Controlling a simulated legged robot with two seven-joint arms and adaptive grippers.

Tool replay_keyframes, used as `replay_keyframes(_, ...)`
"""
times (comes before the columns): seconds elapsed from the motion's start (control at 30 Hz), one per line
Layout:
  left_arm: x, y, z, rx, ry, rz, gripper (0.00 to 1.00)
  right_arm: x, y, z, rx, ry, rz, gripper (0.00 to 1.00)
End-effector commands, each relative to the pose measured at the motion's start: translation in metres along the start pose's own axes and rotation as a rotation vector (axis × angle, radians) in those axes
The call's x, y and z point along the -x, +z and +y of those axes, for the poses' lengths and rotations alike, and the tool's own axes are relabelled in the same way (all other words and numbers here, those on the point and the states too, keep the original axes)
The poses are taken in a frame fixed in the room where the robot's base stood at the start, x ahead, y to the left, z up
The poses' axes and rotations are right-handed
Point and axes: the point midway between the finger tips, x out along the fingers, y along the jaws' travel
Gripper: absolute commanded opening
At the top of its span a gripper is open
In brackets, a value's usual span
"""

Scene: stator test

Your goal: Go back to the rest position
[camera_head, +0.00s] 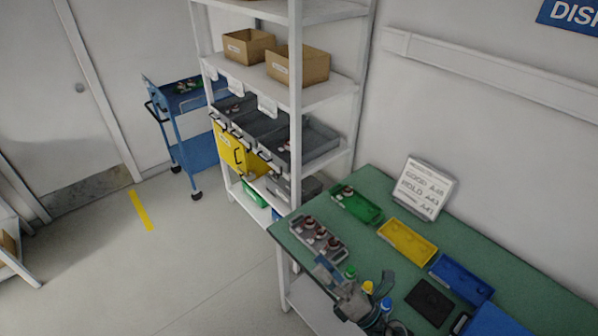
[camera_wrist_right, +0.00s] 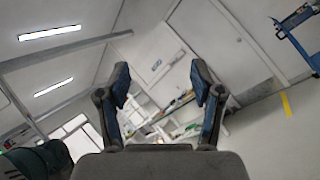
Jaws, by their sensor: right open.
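My right gripper (camera_head: 357,274) is in the lower middle of the head view, in front of the green-topped table (camera_head: 376,182). It also shows in the right wrist view (camera_wrist_right: 161,82), where its two blue-padded fingers are spread with nothing between them. A grey tray (camera_head: 297,235) with several dark red and silver parts, probably stators, lies on the table just beyond the gripper. My left gripper is not in view.
Green (camera_head: 369,215), yellow (camera_head: 407,242) and blue (camera_head: 461,279) bins line the table, with a sign (camera_head: 427,187) behind. A black pad (camera_head: 429,302) lies in front. A shelf rack (camera_head: 297,110) and blue cart (camera_head: 200,150) stand left. Floor (camera_head: 150,270) is clear.

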Motion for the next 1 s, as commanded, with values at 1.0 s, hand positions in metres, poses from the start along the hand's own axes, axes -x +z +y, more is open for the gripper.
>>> replay_keyframes(1.0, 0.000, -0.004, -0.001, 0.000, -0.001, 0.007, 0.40, 0.403, -0.186, -0.169, -1.653, -1.557, -1.814, 0.66)
